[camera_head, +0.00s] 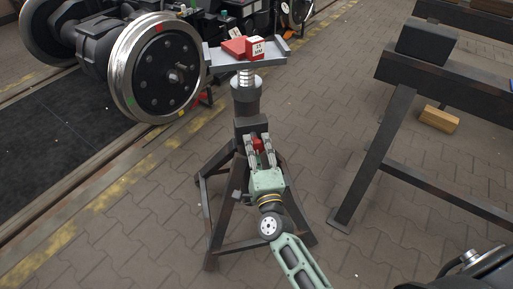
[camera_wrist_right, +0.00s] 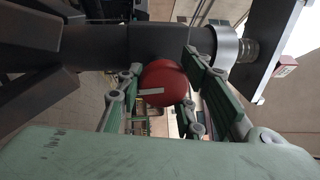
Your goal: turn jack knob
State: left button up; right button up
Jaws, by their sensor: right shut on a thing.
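The red jack knob (camera_head: 258,143) sits on the front of the dark jack stand (camera_head: 246,104), below its silver threaded spindle (camera_head: 246,78). My right gripper (camera_head: 260,146) is shut on the knob, one finger on each side. In the right wrist view the round red knob (camera_wrist_right: 164,83) with a white mark shows between the green fingers (camera_wrist_right: 160,95). The knob's far side is hidden. My left gripper is not in the head view.
A wheel (camera_head: 157,68) of a bogie stands close on the left. A dark steel trestle (camera_head: 385,135) and a wooden block (camera_head: 439,118) are on the right. Paved floor between is free.

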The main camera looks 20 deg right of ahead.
jog(key=shift+d+f+m, duration=0.15)
jog(key=shift+f+m, duration=0.1)
jog(key=shift+m, duration=0.25)
jog(key=o, duration=1.1)
jog(key=shift+r, duration=0.1)
jog(key=s, duration=0.4)
jog(key=s+a+f, duration=0.1)
jog(key=s, duration=0.7)
jog(key=shift+a+f, duration=0.2)
jog(key=shift+f, duration=0.05)
